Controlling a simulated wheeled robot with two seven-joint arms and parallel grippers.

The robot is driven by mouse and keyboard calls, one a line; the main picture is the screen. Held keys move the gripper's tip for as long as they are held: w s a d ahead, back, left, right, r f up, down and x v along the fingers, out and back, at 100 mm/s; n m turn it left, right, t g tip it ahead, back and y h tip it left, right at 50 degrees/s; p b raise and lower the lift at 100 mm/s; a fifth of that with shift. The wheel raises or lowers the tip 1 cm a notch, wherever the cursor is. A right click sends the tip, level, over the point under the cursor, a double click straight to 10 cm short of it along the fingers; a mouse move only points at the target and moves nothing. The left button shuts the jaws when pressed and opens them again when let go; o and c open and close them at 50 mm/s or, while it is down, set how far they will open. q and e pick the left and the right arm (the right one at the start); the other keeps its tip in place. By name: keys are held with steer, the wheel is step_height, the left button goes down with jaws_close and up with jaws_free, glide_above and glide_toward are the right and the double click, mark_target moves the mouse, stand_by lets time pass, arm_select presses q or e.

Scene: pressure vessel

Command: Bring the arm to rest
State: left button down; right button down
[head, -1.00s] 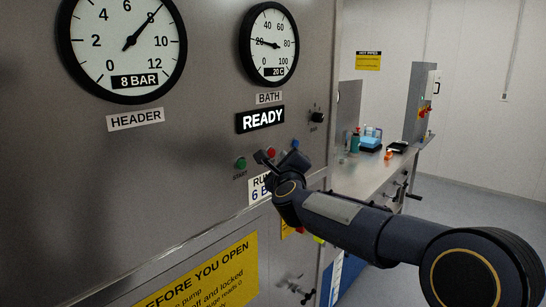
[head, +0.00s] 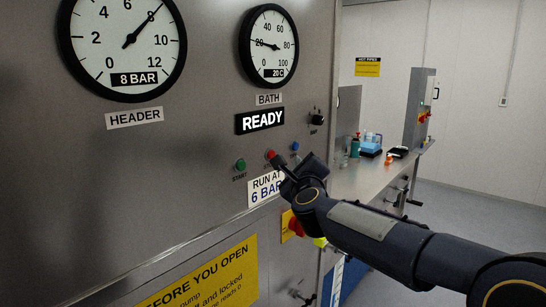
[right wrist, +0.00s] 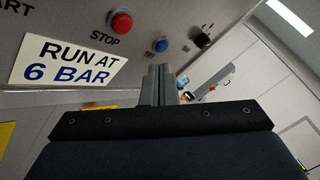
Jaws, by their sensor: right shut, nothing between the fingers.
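My right gripper (head: 284,166) is in front of the steel panel, just below the red STOP button (head: 271,155). In the right wrist view its fingers (right wrist: 158,84) are together with nothing between them. The green START button (head: 240,165) is to the left and a blue button (head: 295,147) is above the gripper. The right wrist view shows the red button (right wrist: 121,22) and the blue button (right wrist: 161,45) beyond the fingertips, with a visible gap. My left gripper does not show.
The HEADER gauge (head: 122,45) reads about 8 bar and the BATH gauge (head: 269,45) about 20. A lit display (head: 260,120) says READY. A bench (head: 360,178) with bottles and a blue box stands behind my arm. Open floor (head: 480,215) lies to the right.

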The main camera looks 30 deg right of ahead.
steer(key=s+a+f+n+g+y, duration=0.3)
steer(key=s+a+f+n+g, duration=0.1)
steer(key=s+f+n, duration=0.5)
steer(key=s+a+f+n+g+y, duration=0.4)
steer(key=s+a+f+n, duration=0.3)
steer(key=s, duration=0.7)
steer(key=s+a+f+n+g+y, duration=0.3)
steer(key=s+a+f+n, duration=0.3)
steer(key=s+f+n, duration=0.5)
steer(key=shift+s+f+n+g+y, duration=0.15)
steer(key=shift+s+n+g+y, duration=0.35)
steer(key=shift+n, duration=0.6)
steer(key=shift+w, duration=0.25)
